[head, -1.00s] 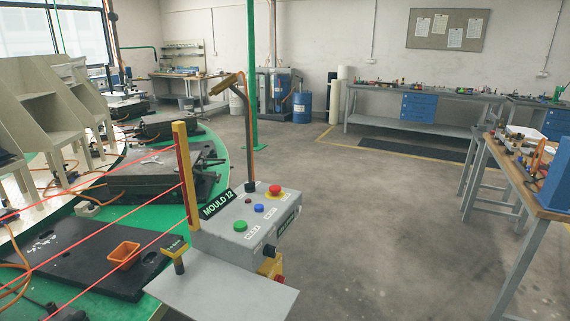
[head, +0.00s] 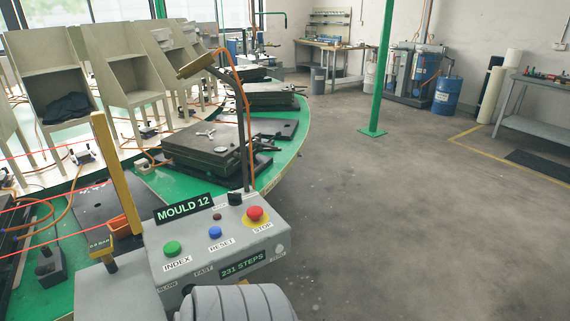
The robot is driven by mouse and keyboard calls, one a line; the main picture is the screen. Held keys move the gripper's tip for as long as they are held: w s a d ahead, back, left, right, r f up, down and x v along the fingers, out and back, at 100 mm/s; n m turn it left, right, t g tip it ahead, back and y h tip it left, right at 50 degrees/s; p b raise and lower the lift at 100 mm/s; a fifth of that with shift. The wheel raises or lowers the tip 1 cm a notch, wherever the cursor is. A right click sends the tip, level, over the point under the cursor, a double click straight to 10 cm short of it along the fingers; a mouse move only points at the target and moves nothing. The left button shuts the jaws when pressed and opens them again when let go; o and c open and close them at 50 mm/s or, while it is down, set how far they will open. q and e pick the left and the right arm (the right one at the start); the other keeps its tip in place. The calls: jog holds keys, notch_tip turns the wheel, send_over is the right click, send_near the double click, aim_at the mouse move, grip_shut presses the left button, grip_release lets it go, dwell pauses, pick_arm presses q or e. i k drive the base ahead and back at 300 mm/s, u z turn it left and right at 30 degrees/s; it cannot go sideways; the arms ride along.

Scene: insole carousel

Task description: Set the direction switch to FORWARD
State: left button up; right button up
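The grey control box (head: 228,240) stands at the edge of the green carousel table, with a "MOULD 12" sign on its back left. A small black switch (head: 234,198) is at the back of its top face and may be the direction switch. Its label is too small to read, so its setting cannot be told. Green INDEX (head: 172,248), blue RESET (head: 215,232) and red STOP (head: 255,213) buttons are on top. The front shows "231 STEPS" and SLOW and FAST marks. A grey ribbed part, probably my arm, covers the lower front. No gripper fingers show.
A lamp (head: 196,65) on a dark post rises behind the box. A yellow post (head: 118,175) with red beams stands at its left. The floor at the right is clear.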

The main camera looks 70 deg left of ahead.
aim_at(235, 198)
jog(key=u, duration=0.25)
jog(key=i, duration=2.35)
jog(key=u, duration=3.4)
